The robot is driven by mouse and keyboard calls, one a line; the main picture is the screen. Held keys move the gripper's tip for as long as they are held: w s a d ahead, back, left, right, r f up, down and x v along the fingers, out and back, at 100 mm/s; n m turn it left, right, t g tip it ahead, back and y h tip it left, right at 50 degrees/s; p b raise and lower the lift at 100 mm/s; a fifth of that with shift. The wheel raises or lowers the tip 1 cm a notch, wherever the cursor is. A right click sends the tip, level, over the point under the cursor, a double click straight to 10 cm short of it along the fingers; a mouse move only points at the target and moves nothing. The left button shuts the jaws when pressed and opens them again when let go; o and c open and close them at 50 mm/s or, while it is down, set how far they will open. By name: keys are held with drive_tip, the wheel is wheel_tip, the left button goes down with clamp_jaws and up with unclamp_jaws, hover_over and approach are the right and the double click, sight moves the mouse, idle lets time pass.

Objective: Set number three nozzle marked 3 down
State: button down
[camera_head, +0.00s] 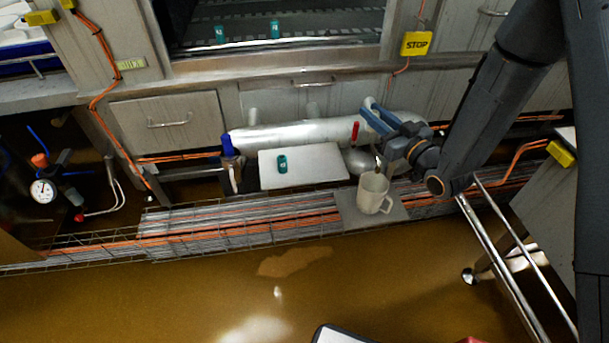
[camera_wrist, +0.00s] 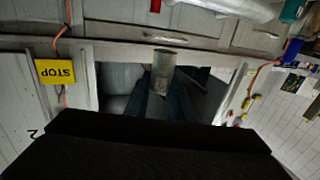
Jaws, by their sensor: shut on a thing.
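My gripper (camera_head: 372,112) is above and behind the white mug, in front of the cabinet fronts. In the wrist view my gripper (camera_wrist: 163,98) is shut on a short grey metal cylinder, which looks like the nozzle (camera_wrist: 163,66). The nozzle's far end sticks out past the dark fingers. No number can be read on it.
A white board (camera_head: 325,166) with a small teal piece (camera_head: 282,164) lies left of my gripper. A white mug (camera_head: 373,192) stands on a grey plate (camera_head: 348,211). A silver pipe (camera_head: 290,133) with a red lever (camera_head: 355,130) runs behind. A blue-capped bottle (camera_head: 228,148) stands left.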

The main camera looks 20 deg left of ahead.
drive_tip(key=s+a+f+n+g+y+b, duration=0.2)
drive_tip(key=a+n+g+b, duration=0.1)
drive_tip(key=a+g+b, duration=0.15)
drive_tip(key=s+a+f+n+g+y+b, duration=0.1)
drive_tip(key=s+a+n+g+y+b, duration=0.15)
drive_tip(key=a, duration=0.35)
drive_tip(key=b, duration=0.2)
hover_over(325, 165)
drive_tip(key=shift+g+h, duration=0.3)
drive_tip(key=shift+h, duration=0.05)
drive_tip(key=shift+w+f, duration=0.1)
drive_tip(key=shift+f, duration=5.05)
drive_tip(key=shift+f, duration=0.2)
drive_tip(key=c, duration=1.5)
unclamp_jaws()
drive_tip(key=shift+c, duration=0.2)
drive_tip(key=shift+r, duration=0.1)
